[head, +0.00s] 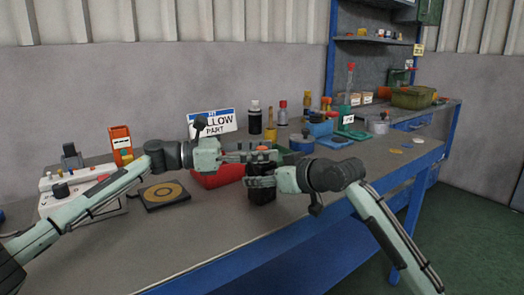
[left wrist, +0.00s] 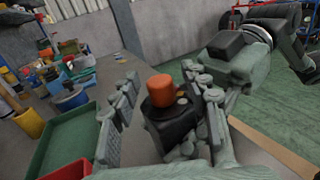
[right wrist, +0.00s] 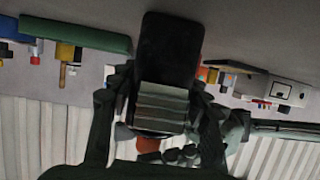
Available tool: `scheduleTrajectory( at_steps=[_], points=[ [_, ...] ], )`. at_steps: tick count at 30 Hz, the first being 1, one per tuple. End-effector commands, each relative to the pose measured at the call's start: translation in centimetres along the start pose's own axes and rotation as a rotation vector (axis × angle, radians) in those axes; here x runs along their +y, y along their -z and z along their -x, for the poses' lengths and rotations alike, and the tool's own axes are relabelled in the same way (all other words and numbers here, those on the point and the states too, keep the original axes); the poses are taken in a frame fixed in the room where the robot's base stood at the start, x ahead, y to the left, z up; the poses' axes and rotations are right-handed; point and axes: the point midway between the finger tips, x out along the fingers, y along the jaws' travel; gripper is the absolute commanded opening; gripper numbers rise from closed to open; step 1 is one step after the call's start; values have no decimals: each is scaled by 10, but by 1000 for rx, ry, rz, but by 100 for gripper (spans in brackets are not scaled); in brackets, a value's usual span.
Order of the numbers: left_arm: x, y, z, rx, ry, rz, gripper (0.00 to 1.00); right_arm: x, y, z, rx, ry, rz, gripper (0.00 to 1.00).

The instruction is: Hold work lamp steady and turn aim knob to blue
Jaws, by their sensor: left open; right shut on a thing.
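The work lamp has a black body (head: 262,193) and stands near the front middle of the bench. Its orange aim knob (left wrist: 161,91) is on top. My right gripper (head: 262,181) is shut on the black body, which also shows in the right wrist view (right wrist: 168,45). My left gripper (head: 262,156) is open at knob height. In the left wrist view its fingers (left wrist: 160,82) are on either side of the knob, with a visible gap on the left. The knob's pointer and any blue mark cannot be made out.
A red bin (head: 215,179) stands just left of and behind the lamp. A green tray (left wrist: 75,138) is beside it. The bench front right of the lamp is clear.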

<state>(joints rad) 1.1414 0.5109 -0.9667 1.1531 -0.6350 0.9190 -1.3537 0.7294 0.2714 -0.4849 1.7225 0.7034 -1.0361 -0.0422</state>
Motion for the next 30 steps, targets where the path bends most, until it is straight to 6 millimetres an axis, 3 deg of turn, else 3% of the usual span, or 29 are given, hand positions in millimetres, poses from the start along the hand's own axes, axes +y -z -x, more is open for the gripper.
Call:
scheduleTrajectory(
  at_steps=[3,14,23,30],
  points=[
    [0,0,0,0,0,0,43,0,0,0,-1,-1,0,7],
    [0,0,0,0,0,1,0,0,0,0,-1,-1,0,7],
    [0,2,0,4,-28,2,0,0,0,0,-1,-1,0,7],
    [-1,3,1,8,-154,2,0,0,0,0,-1,0,1,7]
  ],
)
